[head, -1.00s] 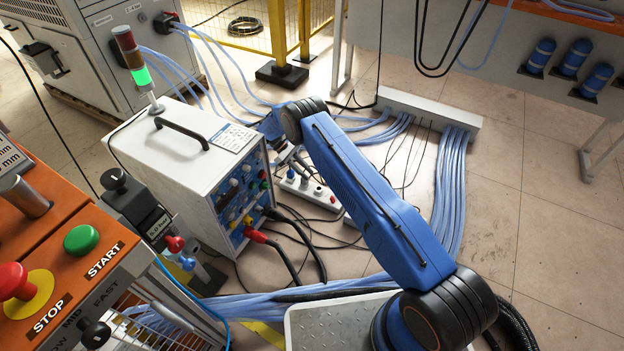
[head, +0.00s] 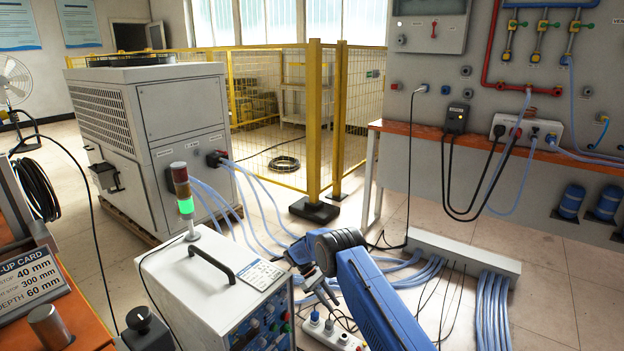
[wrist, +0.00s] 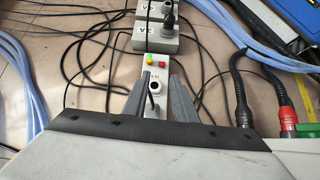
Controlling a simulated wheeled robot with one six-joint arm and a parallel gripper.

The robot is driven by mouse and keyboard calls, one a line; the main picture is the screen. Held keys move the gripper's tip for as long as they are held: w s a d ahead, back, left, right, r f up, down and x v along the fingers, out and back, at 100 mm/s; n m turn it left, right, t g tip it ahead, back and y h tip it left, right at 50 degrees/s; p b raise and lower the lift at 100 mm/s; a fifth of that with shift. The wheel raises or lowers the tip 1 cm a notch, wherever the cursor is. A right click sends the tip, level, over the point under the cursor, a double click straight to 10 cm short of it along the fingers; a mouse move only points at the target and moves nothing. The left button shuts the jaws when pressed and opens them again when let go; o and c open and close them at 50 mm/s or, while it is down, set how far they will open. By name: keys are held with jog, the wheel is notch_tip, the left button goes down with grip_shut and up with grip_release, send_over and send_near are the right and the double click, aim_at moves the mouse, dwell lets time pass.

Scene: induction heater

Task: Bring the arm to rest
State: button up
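My arm (head: 375,305), a blue link with a dark joint, reaches in from the bottom of the head view, just right of the white induction heater (head: 190,290). The heater has a black handle and a lit green stack light (head: 186,205). My gripper (wrist: 160,80) shows in the wrist view with its two grey fingers apart and nothing held between them. Beyond and between the fingers is a white power strip (wrist: 156,62) with red, yellow and green parts.
Black cables and blue hoses (head: 495,310) run over the floor near a grey cable duct (head: 465,255). A red and a black plug (wrist: 242,100) sit close right of the gripper. A chiller cabinet (head: 185,115), yellow fence (head: 314,120) and wall panel (head: 560,100) stand behind.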

jog(key=s+d+r+m+t+y, duration=0.1)
jog(key=s+d+r, duration=0.2)
jog(key=r, duration=1)
jog(key=s+d+r+m+t+y, duration=0.1)
jog(key=s+d+r+m+y, duration=0.15)
jog(key=r, duration=0.95)
jog(key=s+d+r+t+y, duration=0.1)
jog(key=s+d+r, duration=0.25)
jog(key=r, duration=0.95)
jog(key=s+d+r+m+t+y, duration=0.15)
jog(key=s+d+r, duration=0.35)
jog(key=s+r, duration=0.6)
jog(key=s+d+r+m+t+y, duration=0.1)
jog(key=s+d+r+m+t, duration=0.4)
jog(key=s, duration=1)
jog(key=s+d+f+t, duration=0.1)
jog(key=s+f, duration=0.1)
jog(key=s, duration=1.8)
jog(key=shift+d+f+y, duration=0.15)
jog(key=shift+f+y, duration=0.05)
jog(key=shift+y, duration=0.1)
